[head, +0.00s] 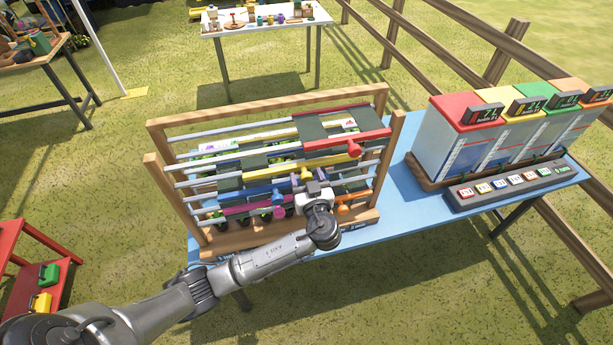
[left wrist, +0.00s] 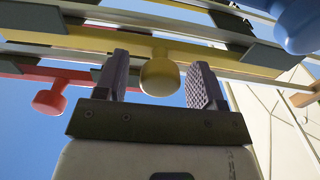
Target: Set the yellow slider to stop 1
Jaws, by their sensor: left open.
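The yellow slider (head: 330,161) is a yellow bar on the wooden rack's rails in the head view, below the red slider. In the left wrist view its round yellow knob (left wrist: 159,75) shows between the two fingers, with a gap on each side. My left gripper (head: 313,180) is open in front of the rack, its fingers (left wrist: 158,88) pointing toward the bars. I cannot tell how deep the knob sits between the fingers. I cannot make out stop marks. My right gripper is not in view.
The red slider (head: 345,140) and blue slider (head: 265,188) are close to the yellow one. The wooden rack (head: 270,242) stands on a blue table (head: 408,205). Coloured bins (head: 505,140) and a grey button panel (head: 512,188) stand at the right.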

